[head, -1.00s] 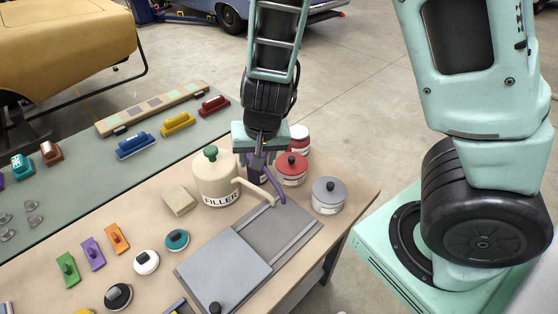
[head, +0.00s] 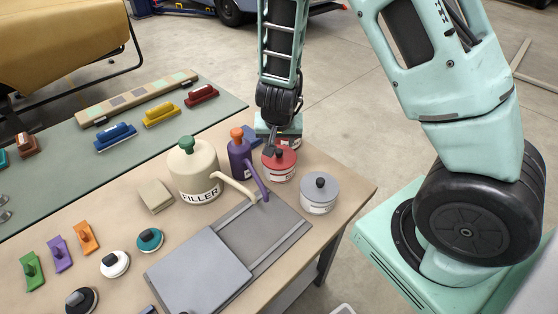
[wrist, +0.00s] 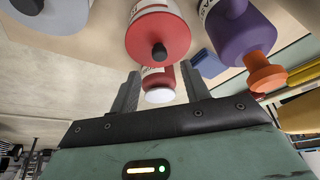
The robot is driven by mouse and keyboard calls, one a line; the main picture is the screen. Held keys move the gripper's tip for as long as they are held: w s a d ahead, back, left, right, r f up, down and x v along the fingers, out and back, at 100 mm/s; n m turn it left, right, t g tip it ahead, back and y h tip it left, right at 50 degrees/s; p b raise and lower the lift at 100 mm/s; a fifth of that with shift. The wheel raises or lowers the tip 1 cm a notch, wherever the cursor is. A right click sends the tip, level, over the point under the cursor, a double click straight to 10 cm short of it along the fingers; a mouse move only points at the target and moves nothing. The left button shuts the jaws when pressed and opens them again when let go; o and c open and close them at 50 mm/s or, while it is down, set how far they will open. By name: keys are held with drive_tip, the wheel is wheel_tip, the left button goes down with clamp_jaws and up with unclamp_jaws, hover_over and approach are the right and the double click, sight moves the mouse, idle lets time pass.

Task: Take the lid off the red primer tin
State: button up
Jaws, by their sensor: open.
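The red tin (head: 279,166) with a flat red lid and black knob stands upright on the bench, lid on. It also shows in the wrist view (wrist: 158,30), with its knob (wrist: 159,52) facing the camera. My gripper (head: 273,146) is open and empty, just above and behind this tin in the head view. In the wrist view its fingers (wrist: 160,78) frame a second red container (wrist: 158,79) with a white cap, farther off; I cannot tell whether they touch anything. My gripper mostly hides that container in the head view.
A purple bottle (head: 241,160) with an orange cap stands close left of the tin. A grey lidded tin (head: 319,190) stands to its right. The cream filler bottle (head: 195,172) is farther left. A grey tray (head: 265,232) with a flat panel lies in front, near the bench edge.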

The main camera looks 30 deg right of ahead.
sight(279, 151)
drive_tip(key=shift+b+x, duration=0.35)
drive_tip(key=shift+x, duration=2.3)
drive_tip(key=shift+s+a, duration=0.1)
drive_tip(key=shift+a, duration=0.05)
clamp_jaws()
